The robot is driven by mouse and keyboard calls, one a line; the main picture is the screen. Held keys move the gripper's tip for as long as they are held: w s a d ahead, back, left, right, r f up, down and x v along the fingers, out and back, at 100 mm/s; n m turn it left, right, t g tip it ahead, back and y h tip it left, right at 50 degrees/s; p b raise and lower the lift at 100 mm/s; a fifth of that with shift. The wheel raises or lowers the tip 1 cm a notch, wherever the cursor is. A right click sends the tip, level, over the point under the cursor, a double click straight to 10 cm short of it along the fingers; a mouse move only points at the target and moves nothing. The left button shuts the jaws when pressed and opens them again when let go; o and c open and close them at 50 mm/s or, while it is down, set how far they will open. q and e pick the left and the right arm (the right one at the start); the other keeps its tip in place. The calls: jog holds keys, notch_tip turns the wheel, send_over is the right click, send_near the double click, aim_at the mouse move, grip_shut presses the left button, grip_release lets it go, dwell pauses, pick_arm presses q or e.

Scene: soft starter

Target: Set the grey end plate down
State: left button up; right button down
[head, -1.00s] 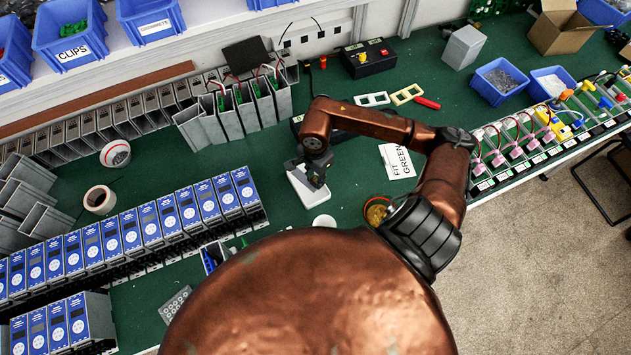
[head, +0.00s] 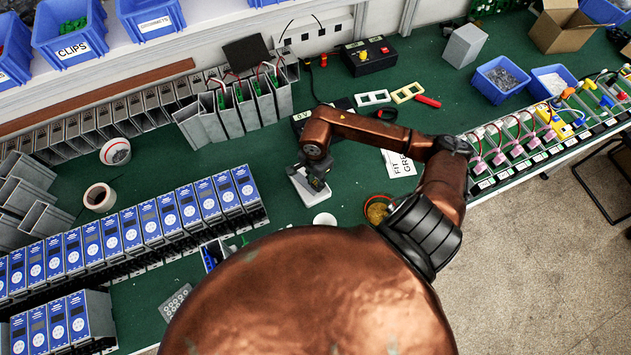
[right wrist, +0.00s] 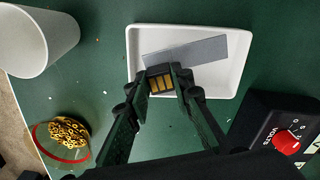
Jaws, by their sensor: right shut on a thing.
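The grey end plate (right wrist: 200,50) is a flat, pale grey strip, seen over the white tray (right wrist: 239,78) in the right wrist view. My right gripper (right wrist: 162,80) is shut at the plate's near edge. A dark block with gold strips shows between its fingertips, against the plate; I cannot tell whether the two are one piece. The plate is at or just above the tray floor; the exact gap is unclear. In the head view my right gripper (head: 318,184) is down at the white tray (head: 303,192) and hides the plate. My left gripper is not in view.
A white cup (right wrist: 40,40) and a dish of brass rings (right wrist: 68,133) stand left of the tray in the wrist view. A black box with a red knob (right wrist: 287,141) is close at right. Rows of blue-faced modules (head: 180,210) stand left in the head view.

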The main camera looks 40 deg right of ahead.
jog(key=c, duration=1.7)
grip_release()
jog(key=shift+r+p, duration=0.3)
jog(key=shift+p, duration=0.1)
notch_tip(320, 180, up, 13)
jog(key=shift+f+b, duration=0.2)
jog(key=shift+b, duration=0.45)
